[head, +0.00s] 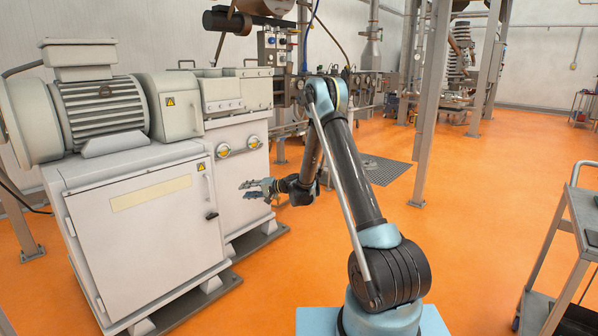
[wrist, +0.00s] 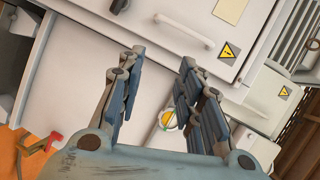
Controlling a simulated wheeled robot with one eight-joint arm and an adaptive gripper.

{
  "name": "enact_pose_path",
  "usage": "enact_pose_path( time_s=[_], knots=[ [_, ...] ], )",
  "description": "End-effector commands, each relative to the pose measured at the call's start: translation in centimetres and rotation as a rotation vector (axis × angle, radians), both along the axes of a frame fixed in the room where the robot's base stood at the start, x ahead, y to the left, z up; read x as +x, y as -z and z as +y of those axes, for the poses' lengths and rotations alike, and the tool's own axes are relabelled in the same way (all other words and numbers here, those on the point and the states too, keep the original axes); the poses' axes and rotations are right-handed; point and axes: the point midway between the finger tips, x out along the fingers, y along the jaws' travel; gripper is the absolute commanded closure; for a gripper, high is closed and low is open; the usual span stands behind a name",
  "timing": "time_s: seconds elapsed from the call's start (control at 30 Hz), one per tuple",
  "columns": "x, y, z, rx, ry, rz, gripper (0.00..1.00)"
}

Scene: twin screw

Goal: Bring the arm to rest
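My gripper (head: 256,189) is at the end of my bent arm in the head view, in front of the white machine cabinet (head: 240,190). In the wrist view my gripper (wrist: 158,68) has its two blue-grey fingers spread apart, with nothing between them. Beyond the fingers, the cabinet front appears tilted, with a white handle (wrist: 184,31) and a yellow warning sign (wrist: 228,52). I cannot tell the exact distance from the fingers to the cabinet.
A large motor (head: 100,105) sits on the machine at left. A grey cart (head: 570,240) stands at right. The orange floor (head: 480,200) between post and cart is clear.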

Motion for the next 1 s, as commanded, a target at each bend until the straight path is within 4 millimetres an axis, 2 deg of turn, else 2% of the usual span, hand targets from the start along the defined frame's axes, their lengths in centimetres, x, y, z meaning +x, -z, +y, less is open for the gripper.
enact_pose_path(
  time_s=[0.1, 0.5, 0.77, 1.0],
  knots=[
    [-0.9, -2.6, -1.7, -0.053, -0.001, -0.012, 0.67],
    [-5.5, -9.5, -7.7, -0.239, -0.011, -0.039, 0.67],
    [-9.7, -12.8, -12.0, -0.361, -0.016, -0.047, 0.67],
    [-14.3, -15.0, -16.1, -0.475, -0.020, -0.046, 0.67]
  ],
)
